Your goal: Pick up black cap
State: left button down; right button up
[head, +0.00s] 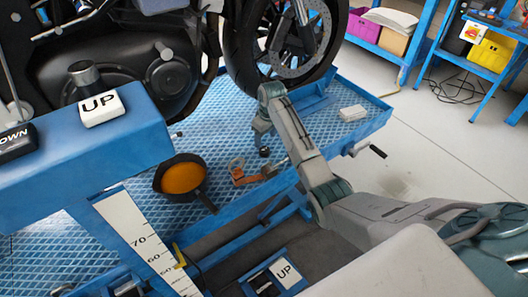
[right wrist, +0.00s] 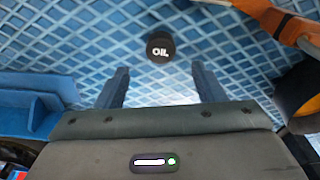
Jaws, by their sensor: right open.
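The black cap (right wrist: 160,47) is small and round, with white "OIL" lettering on top. It rests on the blue diamond-patterned platform. In the right wrist view it sits slightly beyond the fingertips, near the middle between the two fingers. In the head view the cap (head: 264,153) shows as a small dark spot just below my right gripper (head: 261,136). My right gripper also shows in the right wrist view (right wrist: 162,80), its fingers wide apart and nothing between them. My left gripper is not in view.
The motorcycle wheel (head: 245,50) stands behind. A white block (head: 353,113) lies near the platform's right edge.

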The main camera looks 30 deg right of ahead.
aim_at(264, 149)
notch_tip(264, 149, down, 6)
jog(key=shift+w+a+r+b, duration=0.15)
jog(key=shift+b, duration=0.25)
jog(key=shift+r, duration=0.1)
jog(key=c, duration=1)
